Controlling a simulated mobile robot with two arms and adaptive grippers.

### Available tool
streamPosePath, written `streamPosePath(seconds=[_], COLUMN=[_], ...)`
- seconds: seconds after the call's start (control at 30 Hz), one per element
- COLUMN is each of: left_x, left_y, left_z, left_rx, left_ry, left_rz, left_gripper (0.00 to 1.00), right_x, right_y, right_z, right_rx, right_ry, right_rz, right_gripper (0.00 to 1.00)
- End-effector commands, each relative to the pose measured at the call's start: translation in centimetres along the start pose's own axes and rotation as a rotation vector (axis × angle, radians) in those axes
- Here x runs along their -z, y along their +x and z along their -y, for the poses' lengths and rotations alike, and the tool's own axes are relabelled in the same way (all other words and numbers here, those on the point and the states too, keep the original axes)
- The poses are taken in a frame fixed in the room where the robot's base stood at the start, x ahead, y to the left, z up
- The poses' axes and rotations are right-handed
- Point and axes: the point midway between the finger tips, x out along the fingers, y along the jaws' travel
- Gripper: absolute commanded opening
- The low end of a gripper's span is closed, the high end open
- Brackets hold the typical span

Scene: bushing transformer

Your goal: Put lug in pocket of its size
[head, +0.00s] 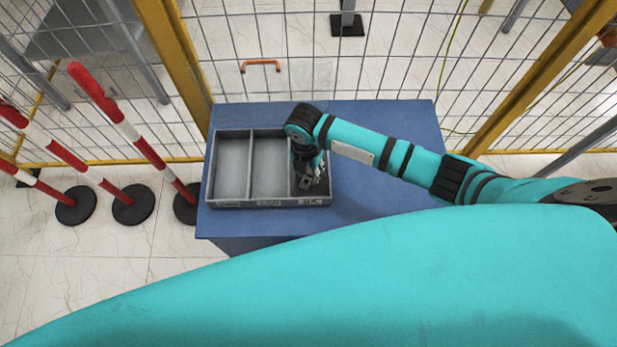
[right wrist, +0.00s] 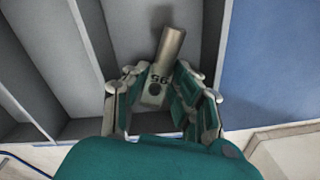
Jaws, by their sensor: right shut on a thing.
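The lug (right wrist: 169,48) is a grey metal piece with a round barrel and a flat, holed end marked with upside-down digits that seem to read 95. My right gripper (head: 309,182) is shut on its flat end, and the fingers also show in the right wrist view (right wrist: 158,86). The barrel points away from the gripper. The grey tray (head: 250,203) has three pockets side by side. The gripper and lug are at the right pocket; whether the lug touches the floor I cannot tell. My left gripper is out of view.
The tray stands on the left part of a blue table (head: 385,125), with free tabletop to its right. The left pocket (head: 232,165) and middle pocket (head: 268,165) look empty. Small labels on the tray's front are unreadable. A mesh fence and red-white posts (head: 140,145) stand around.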

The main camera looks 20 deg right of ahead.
Motion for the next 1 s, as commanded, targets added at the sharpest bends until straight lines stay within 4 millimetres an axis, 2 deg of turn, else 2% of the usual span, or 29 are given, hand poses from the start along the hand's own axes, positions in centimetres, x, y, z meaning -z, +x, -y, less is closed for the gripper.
streamPosePath(seconds=[0.03,0.47,0.5,0.63,0.87,1.0], left_x=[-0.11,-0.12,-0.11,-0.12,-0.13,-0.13], left_y=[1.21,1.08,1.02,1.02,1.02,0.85], left_z=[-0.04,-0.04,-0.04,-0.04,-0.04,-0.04], left_rx=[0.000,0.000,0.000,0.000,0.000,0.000], left_ry=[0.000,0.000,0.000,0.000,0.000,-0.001], left_rz=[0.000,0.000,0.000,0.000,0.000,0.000], left_gripper=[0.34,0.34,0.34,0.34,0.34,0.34], right_x=[-0.01,-0.01,-0.01,-0.01,0.00,-0.03], right_y=[1.06,1.16,1.07,1.07,1.07,0.40], right_z=[-0.08,-0.05,-0.06,-0.05,-0.05,-0.05], right_rx=[-0.001,0.000,-0.001,0.000,0.000,-0.001], right_ry=[0.000,0.000,0.000,0.000,0.000,0.000], right_rz=[0.001,0.001,0.001,0.001,0.001,0.002], right_gripper=[0.00,0.00,0.29,0.46,0.47,0.47])
